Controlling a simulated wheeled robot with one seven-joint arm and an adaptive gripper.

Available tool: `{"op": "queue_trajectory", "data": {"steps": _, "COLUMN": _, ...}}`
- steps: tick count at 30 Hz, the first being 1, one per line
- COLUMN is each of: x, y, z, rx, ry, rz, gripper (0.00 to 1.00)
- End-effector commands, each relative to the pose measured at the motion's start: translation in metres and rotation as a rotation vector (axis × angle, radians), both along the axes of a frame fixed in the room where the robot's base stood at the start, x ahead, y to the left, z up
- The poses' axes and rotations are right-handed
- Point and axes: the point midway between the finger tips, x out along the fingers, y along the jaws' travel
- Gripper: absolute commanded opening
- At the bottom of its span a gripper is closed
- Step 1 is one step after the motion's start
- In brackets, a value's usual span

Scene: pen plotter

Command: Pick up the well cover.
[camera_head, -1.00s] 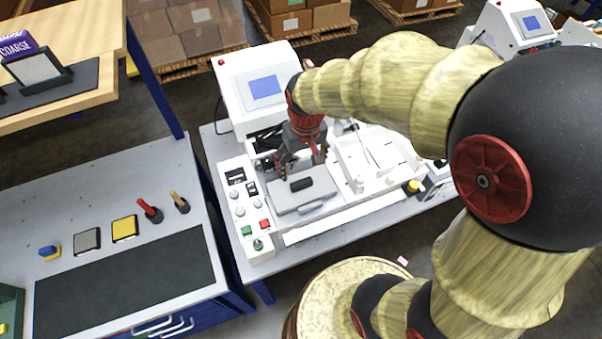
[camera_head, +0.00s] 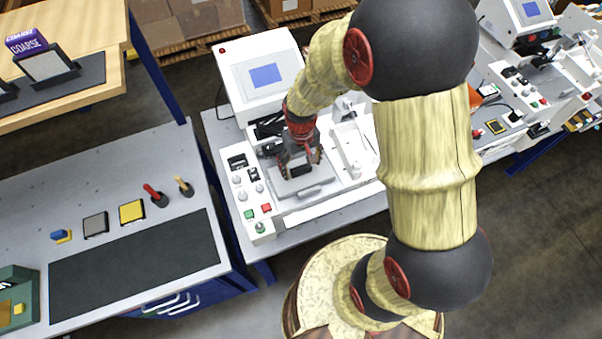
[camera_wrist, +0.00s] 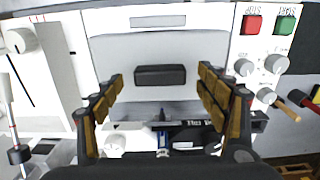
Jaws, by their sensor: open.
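The well cover (camera_wrist: 160,50) is a light grey plate with a dark block handle (camera_wrist: 160,75) in its middle and a pale bar along one edge. It lies on the white plotter and also shows in the head view (camera_head: 312,190). My gripper (camera_wrist: 161,72) is open above the cover. In the wrist view its two fingers stand on either side of the dark handle, with a gap on both sides. In the head view my gripper (camera_head: 300,163) is over the cover and partly hides it. I see no contact with the handle.
The plotter's control panel with knobs and green and red buttons (camera_head: 257,212) lies left of the cover. The plotter's screen housing (camera_head: 262,80) rises behind. A grey bench (camera_head: 110,168) with switches and a dark mat stands at left.

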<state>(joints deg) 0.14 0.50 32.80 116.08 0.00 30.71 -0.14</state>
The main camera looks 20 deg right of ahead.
Motion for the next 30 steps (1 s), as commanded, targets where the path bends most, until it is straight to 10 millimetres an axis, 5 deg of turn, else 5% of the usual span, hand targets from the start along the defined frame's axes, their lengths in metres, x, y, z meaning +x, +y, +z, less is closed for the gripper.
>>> {"op": "queue_trajectory", "data": {"steps": 9, "x": 0.0006, "y": 0.0001, "z": -0.0045, "rx": 0.0, "ry": -0.002, "rz": 0.0, "gripper": 0.74}}
{"op": "queue_trajectory", "data": {"steps": 30, "x": 0.0004, "y": 0.0001, "z": -0.0044, "rx": 0.0, "ry": -0.002, "rz": 0.0, "gripper": 0.34}}
